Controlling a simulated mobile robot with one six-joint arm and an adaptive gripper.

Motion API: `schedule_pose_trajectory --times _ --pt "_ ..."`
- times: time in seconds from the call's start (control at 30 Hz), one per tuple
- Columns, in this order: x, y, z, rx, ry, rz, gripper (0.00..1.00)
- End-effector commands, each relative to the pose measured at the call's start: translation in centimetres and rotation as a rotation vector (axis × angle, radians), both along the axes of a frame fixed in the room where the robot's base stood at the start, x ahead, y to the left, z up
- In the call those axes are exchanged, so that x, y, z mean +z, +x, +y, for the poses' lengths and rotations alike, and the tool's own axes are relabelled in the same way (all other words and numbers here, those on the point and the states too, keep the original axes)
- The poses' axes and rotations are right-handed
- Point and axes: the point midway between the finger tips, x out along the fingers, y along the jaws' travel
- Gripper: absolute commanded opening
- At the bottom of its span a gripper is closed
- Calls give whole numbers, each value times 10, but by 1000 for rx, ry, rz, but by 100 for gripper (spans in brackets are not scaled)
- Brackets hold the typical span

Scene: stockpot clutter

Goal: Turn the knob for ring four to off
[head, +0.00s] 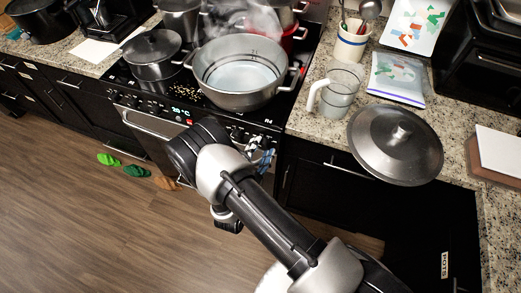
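The stove (140,95) stands at the back centre, with a lit display on its front control panel. A label reading R4 (268,120) shows at the right end of the cooktop's front edge. Knobs sit along the panel below it, small and dark. My arm reaches up from the bottom right and covers part of the stove front.
A large steaming stockpot (240,75) stands on the front right ring, near the stove edge. A lidded pot (152,52) is to its left. A measuring jug (338,90) and a large lid (395,145) lie on the right counter. Green and orange items (135,171) lie on the floor.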

Motion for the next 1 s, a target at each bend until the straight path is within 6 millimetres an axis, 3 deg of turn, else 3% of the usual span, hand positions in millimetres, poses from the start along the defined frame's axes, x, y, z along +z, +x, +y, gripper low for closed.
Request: schedule_pose_trajectory --times 0.33,0.47,0.8,1.0 --pt "0 -1 0 0 0 0 52" --pt "0 -10 5 4 -1 1 52" --pt "0 -75 30 8 -1 1 52" --pt "0 -103 39 4 -1 0 52"
